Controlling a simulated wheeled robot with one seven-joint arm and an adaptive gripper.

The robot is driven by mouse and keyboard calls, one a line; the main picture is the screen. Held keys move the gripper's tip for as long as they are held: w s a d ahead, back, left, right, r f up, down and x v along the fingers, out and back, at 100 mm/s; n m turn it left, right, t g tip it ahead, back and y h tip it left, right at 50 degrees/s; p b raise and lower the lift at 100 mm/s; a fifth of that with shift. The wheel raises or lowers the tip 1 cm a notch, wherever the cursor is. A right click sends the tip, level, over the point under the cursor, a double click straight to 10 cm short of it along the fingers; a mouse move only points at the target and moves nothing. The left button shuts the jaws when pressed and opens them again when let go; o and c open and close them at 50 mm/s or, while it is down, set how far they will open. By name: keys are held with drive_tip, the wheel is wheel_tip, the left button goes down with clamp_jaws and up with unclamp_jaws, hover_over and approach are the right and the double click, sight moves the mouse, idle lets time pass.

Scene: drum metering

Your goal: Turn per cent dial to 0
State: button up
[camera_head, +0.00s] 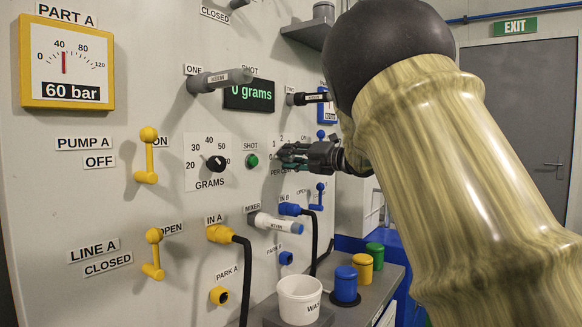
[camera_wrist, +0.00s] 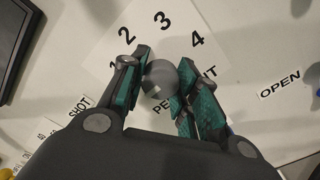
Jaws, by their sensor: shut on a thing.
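The per cent dial is a round grey knob (camera_wrist: 160,78) on a white square plate (camera_wrist: 196,22) with the numbers 1, 2, 3 and 4 showing in the wrist view. The 0 mark is hidden behind my gripper. My gripper (camera_wrist: 158,82) is at the panel with its dark and teal fingers closed around the knob, one on each side. In the head view my gripper (camera_head: 290,153) reaches the plate (camera_head: 286,139) from the right and covers the knob. I cannot tell which number the dial points to.
To the left are the green shot button (camera_head: 251,160) and the black grams dial (camera_head: 215,163). A green display (camera_head: 250,95) reads 0 grams. Below are a blue lever (camera_head: 319,196), the mixer nozzle (camera_head: 276,222) and hoses. A white bucket (camera_head: 299,300) stands on the bench.

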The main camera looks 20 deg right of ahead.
drive_tip(key=shift+d+r+n, duration=0.1)
drive_tip(key=shift+r+n, duration=0.2)
drive_tip(key=shift+n, duration=0.1)
